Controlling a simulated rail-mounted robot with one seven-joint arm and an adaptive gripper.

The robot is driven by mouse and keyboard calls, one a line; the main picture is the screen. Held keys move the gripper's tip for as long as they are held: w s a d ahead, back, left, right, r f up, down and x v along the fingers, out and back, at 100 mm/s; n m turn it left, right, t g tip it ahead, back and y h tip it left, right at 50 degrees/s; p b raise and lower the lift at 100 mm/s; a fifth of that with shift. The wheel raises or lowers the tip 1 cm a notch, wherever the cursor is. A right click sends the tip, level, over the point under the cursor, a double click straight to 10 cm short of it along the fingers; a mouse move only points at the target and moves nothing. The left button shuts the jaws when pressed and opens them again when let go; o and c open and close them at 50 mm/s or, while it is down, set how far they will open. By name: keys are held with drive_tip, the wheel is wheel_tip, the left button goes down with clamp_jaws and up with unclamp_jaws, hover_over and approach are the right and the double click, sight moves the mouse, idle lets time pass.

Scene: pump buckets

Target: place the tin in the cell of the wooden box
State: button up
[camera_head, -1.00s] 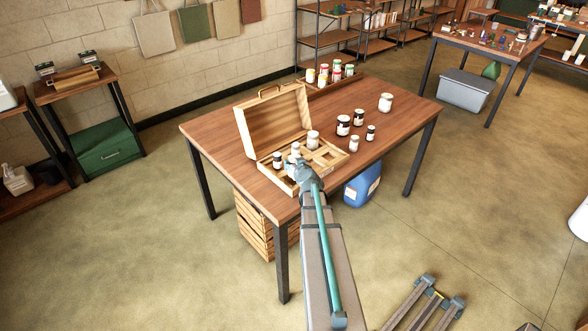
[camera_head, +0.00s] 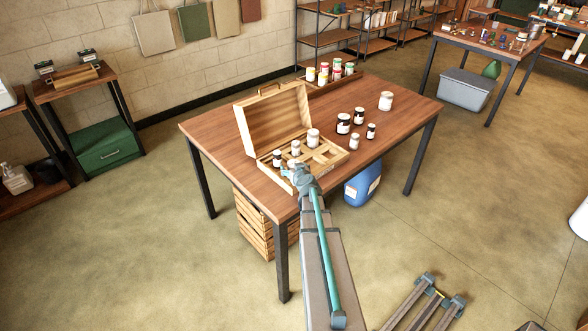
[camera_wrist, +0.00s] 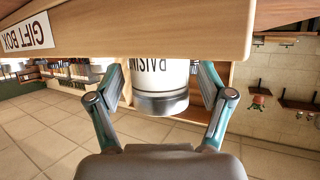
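The tin (camera_wrist: 160,85), white with a grey metal lid and an upside-down "RAISINS" label, shows in the wrist view behind the box's front wall. In the head view this tin (camera_head: 292,165) is in the front left part of the wooden box (camera_head: 334,165), largely hidden by my gripper. My gripper (camera_head: 300,172) is at the box's front edge. In the wrist view its fingers (camera_wrist: 160,72) stand either side of the tin, with a narrow gap showing beside it. The box's front wall (camera_wrist: 190,25) hides the tin's lower part.
Other tins stand in the box: a small dark-labelled one (camera_head: 277,158), a white one (camera_head: 295,148) and a larger one (camera_head: 313,136). The box lid (camera_head: 272,120) stands open behind. Several tins, including a white one (camera_head: 386,101), stand to the right on the table (camera_head: 405,120).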

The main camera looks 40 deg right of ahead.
drive_tip(key=shift+r, duration=0.15)
drive_tip(key=b+v, duration=0.2)
drive_tip(key=v, duration=1)
drive_tip(key=shift+b, duration=0.4)
